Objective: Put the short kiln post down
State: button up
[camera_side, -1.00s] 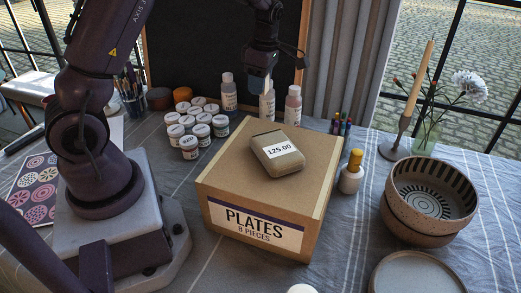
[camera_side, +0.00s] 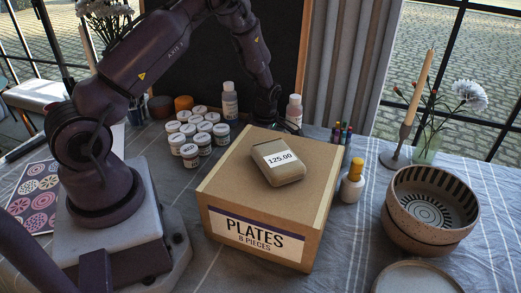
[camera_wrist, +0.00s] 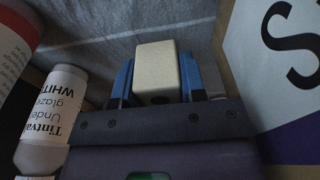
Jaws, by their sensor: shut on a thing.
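The short kiln post (camera_wrist: 158,65) is a cream block with rounded edges, between the two blue fingers of my gripper (camera_wrist: 157,82) in the wrist view. The fingers are shut on it. Grey cloth shows behind the post; whether its end touches the cloth I cannot tell. In the side view my gripper (camera_side: 280,120) is low behind the far edge of the cardboard box. The box hides the fingertips and the post there.
Glaze bottles (camera_side: 294,108) and several paint jars (camera_side: 190,153) stand close by. In the wrist view a white glaze bottle (camera_wrist: 52,115) is at left and a box's printed side (camera_wrist: 255,75) at right.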

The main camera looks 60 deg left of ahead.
jog(key=shift+f, duration=0.95)
jog(key=shift+f, duration=0.15)
jog(key=o, duration=1)
